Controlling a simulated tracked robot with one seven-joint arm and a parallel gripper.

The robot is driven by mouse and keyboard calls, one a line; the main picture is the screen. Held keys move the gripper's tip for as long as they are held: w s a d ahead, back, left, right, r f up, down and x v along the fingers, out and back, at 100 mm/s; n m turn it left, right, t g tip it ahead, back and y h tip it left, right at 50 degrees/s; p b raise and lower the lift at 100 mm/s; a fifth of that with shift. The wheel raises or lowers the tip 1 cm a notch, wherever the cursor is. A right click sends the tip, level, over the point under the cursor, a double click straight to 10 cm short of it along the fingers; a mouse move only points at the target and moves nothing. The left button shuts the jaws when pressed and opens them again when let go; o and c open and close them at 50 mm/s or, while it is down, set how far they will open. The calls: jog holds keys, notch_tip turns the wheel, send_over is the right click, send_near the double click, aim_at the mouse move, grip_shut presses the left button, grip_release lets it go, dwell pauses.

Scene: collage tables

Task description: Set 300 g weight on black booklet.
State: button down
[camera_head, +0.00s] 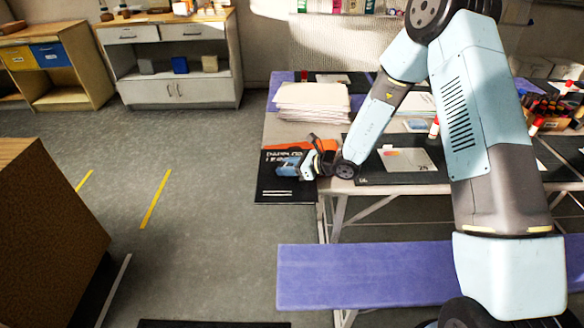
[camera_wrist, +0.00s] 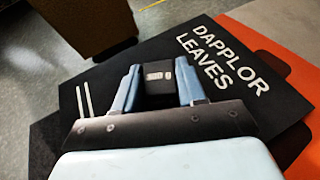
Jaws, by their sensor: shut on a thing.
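The black booklet (camera_head: 285,193), with white lettering "DAPPLOR LEAVES", lies at the left edge of the table. It also shows in the wrist view (camera_wrist: 228,62). My gripper (camera_head: 288,166) is over the booklet. In the wrist view my gripper (camera_wrist: 160,82) has its two light blue fingers shut on a small black weight (camera_wrist: 159,74) with a pale marking. The weight is over the middle of the booklet. I cannot tell whether it touches the cover. The weight is hidden behind my gripper in the head view.
Something orange (camera_wrist: 295,75) lies beside and under the booklet. A stack of white paper (camera_head: 312,102) stands behind it on the table. A dark mat (camera_head: 375,172) with a pale card (camera_head: 410,160) lies to the right. A purple bench (camera_head: 360,275) stands in front.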

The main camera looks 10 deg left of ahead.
jog(key=c, duration=0.7)
grip_release()
jog(key=shift+o, duration=0.2)
jog(key=v, duration=1.2)
jog(key=shift+s, duration=0.1)
jog(key=shift+r, duration=0.15)
